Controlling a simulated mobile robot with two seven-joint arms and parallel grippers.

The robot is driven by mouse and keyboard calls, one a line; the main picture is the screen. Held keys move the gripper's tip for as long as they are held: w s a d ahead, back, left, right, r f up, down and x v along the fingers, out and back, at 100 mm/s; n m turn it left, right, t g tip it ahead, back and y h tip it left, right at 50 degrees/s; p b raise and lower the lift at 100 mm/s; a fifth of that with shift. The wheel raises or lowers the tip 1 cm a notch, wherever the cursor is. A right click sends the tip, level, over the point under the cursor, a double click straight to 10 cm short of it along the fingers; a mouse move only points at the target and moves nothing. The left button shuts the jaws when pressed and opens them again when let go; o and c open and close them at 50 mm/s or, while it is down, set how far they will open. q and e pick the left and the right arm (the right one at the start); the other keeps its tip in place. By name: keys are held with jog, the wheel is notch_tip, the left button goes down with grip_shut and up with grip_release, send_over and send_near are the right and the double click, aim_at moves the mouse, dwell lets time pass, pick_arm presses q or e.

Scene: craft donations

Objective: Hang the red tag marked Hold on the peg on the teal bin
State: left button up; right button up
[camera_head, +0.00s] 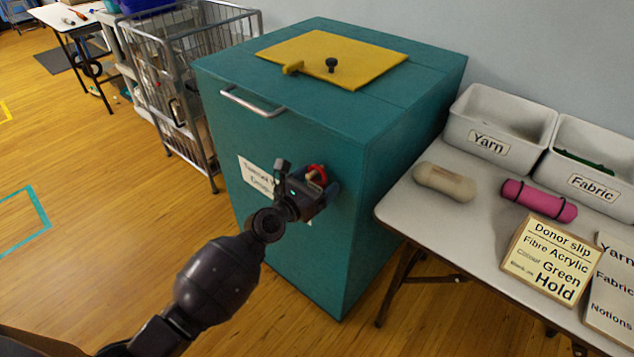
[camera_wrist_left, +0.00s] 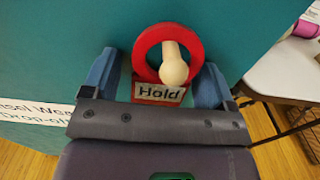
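The red tag marked Hold (camera_wrist_left: 158,93) is at the front face of the teal bin (camera_wrist_left: 55,45). In the left wrist view its red ring (camera_wrist_left: 141,55) is around the pale peg (camera_wrist_left: 174,68), whose rounded end sticks out through the ring. The label hangs below the ring, facing me. My left gripper (camera_wrist_left: 158,88) has its blue fingers apart, one on each side of the tag, with a clear gap on the left. In the head view my left gripper (camera_head: 318,190) is at the bin's front, partly hiding the red ring (camera_head: 317,173). My right gripper is not in view.
A table (camera_head: 410,200) on the right holds Yarn (camera_head: 490,142) and Fabric (camera_head: 590,186) bins, a beige bundle (camera_head: 444,181), a pink roll (camera_head: 538,199) and a donor slip (camera_head: 553,259) reading Hold. A wire cart (camera_head: 190,75) stands left. The floor in front is clear.

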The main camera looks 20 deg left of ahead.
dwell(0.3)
pick_arm(q)
jog(key=shift+s+a, duration=0.1)
jog(key=shift+s, duration=0.15)
jog(key=v, duration=1)
jog(key=shift+s+a, duration=0.1)
jog(key=shift+s, duration=0.05)
